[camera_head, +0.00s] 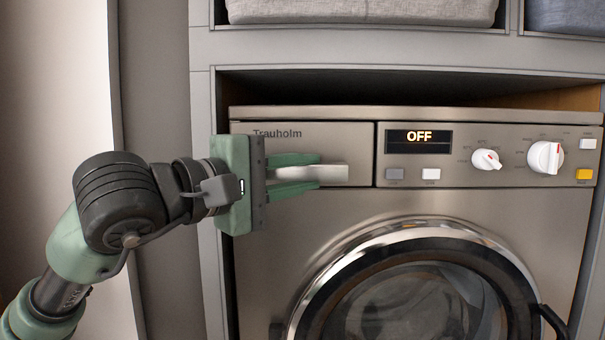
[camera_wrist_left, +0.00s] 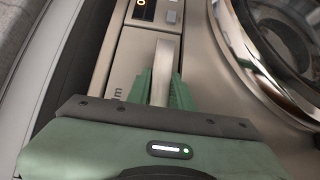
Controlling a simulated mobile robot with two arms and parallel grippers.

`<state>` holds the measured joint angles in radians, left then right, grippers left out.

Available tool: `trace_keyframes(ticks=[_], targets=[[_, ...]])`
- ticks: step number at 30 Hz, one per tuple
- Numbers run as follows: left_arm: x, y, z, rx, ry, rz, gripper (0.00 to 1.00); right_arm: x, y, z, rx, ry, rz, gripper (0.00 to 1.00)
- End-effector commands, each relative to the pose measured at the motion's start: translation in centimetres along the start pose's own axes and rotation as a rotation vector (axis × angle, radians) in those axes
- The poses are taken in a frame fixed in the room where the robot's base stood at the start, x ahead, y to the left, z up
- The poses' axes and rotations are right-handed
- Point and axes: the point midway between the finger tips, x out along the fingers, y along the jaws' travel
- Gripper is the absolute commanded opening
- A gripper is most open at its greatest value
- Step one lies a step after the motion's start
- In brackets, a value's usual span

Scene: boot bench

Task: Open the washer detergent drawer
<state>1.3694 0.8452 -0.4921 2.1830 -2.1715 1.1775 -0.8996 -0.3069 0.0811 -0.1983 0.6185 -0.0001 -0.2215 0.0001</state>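The washer (camera_head: 270,240) has a detergent drawer (camera_head: 345,140) at the upper left of its front, marked "Trauholm". The drawer front looks flush with the panel beside it. Its light metal handle (camera_head: 325,173) sticks out along the lower edge. My left gripper (camera_head: 307,173) is at the handle, one green finger above it and one below. In the left wrist view the handle (camera_wrist_left: 162,70) lies between the two green fingers (camera_wrist_left: 161,88). I cannot tell whether both fingers press on it. My right gripper is not in view.
The washer stands inside a grey cabinet (camera_head: 203,60). Right of the drawer are a display (camera_head: 419,136) reading "OFF", buttons and two dials, the larger one (camera_head: 545,157) at right. The round door (camera_head: 420,290) is below. Baskets (camera_head: 360,10) sit on the shelf above.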

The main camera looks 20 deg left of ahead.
Motion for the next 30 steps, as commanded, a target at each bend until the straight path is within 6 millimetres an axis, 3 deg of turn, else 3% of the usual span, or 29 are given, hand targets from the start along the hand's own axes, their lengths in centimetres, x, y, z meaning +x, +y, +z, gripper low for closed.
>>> trace_keyframes(ticks=[30], targets=[[0.2, -0.8, 0.1, -0.003, -0.002, -0.019, 0.0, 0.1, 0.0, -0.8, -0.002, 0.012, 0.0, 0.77]])
